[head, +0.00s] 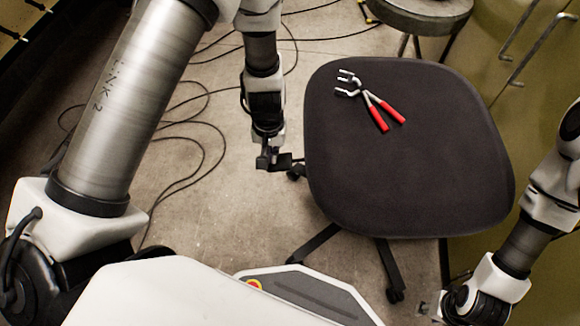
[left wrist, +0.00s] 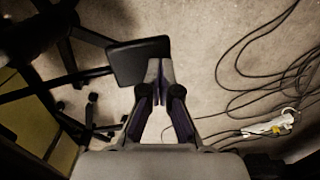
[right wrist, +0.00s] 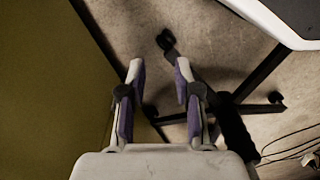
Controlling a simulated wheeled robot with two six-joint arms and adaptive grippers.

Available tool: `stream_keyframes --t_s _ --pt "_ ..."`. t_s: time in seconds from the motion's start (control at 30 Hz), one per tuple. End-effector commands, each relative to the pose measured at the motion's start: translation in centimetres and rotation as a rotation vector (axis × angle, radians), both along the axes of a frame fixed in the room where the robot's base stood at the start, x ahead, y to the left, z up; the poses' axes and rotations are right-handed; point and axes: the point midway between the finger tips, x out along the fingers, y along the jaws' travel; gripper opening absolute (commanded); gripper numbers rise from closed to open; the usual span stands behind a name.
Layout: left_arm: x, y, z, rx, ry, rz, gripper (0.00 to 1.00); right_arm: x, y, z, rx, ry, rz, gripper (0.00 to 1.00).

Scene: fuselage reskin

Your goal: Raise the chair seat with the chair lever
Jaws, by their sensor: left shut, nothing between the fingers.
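The chair seat (head: 410,175) is a dark padded square in the middle of the head view. The chair lever is a flat black paddle (left wrist: 130,62) at the end of a thin rod, and its end also shows at the seat's left edge in the head view (head: 284,160). My left gripper (left wrist: 160,66) is shut and empty; its fingertips overlap the paddle's right end. I cannot tell whether they touch it. In the head view it is left of the seat (head: 266,158). My right gripper (right wrist: 159,72) is open and empty, low at the right near the chair's base.
Pliers with red handles (head: 374,105) lie on the seat. A round stool (head: 418,14) stands behind the chair. The chair's base legs (head: 388,266) spread below the seat. Black cables (head: 185,150) lie on the floor at left. A greenish panel (head: 530,70) bounds the right.

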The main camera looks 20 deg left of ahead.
Motion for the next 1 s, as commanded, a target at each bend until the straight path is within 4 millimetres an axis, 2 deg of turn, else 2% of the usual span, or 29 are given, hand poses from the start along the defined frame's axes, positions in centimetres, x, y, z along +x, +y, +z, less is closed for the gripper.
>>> stream_keyframes --t_s 0.77,1.0 --pt "0.0 0.0 1.2 0.0 -0.001 0.0 0.0 0.0 0.0 1.2 0.0 0.0 0.0 0.33" --pt "0.0 0.0 3.0 0.0 -0.001 0.0 0.0 0.0 0.0 2.8 0.0 0.0 0.0 0.33"
